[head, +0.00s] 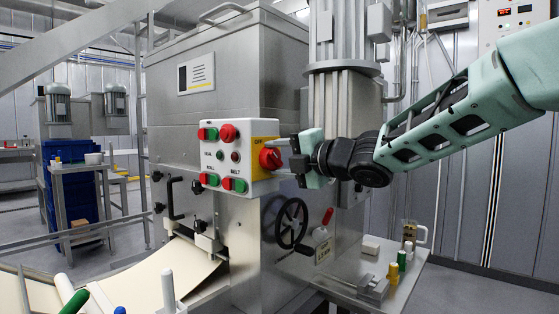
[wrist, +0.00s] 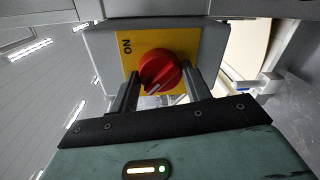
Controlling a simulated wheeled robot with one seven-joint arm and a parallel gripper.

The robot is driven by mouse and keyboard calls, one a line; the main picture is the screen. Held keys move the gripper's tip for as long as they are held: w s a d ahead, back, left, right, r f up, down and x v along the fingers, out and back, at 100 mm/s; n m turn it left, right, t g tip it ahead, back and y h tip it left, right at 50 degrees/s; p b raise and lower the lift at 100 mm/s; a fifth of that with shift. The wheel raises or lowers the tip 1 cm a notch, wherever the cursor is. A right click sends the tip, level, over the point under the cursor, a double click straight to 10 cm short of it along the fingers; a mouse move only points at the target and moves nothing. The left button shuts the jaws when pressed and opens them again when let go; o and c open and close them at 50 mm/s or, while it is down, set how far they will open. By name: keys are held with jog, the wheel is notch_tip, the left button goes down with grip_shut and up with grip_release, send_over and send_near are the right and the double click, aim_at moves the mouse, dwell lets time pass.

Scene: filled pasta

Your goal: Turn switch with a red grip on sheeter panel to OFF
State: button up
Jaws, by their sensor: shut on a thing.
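The switch is a red rotary grip (head: 270,155) on a yellow plate (head: 263,130), at the right side of the white sheeter panel (head: 217,162). In the wrist view the red grip (wrist: 159,70) sits between my two fingers, with a pale mark at its lower left. The letters "ON" show at the upper left of the yellow plate (wrist: 128,70). The "OFF" lettering is not readable in the wrist view. My gripper (head: 284,158) reaches in from the right and is shut on the red grip. The fingers hide part of the plate.
The panel also carries red and green buttons (head: 208,134) and a red mushroom button (head: 228,133) left of the switch. A black handwheel (head: 291,223) is below my gripper.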

jog(key=o, duration=1)
jog(key=shift+c, duration=0.2)
jog(key=v, duration=1.7)
jog(key=shift+s, duration=0.2)
jog(key=shift+d, duration=0.1)
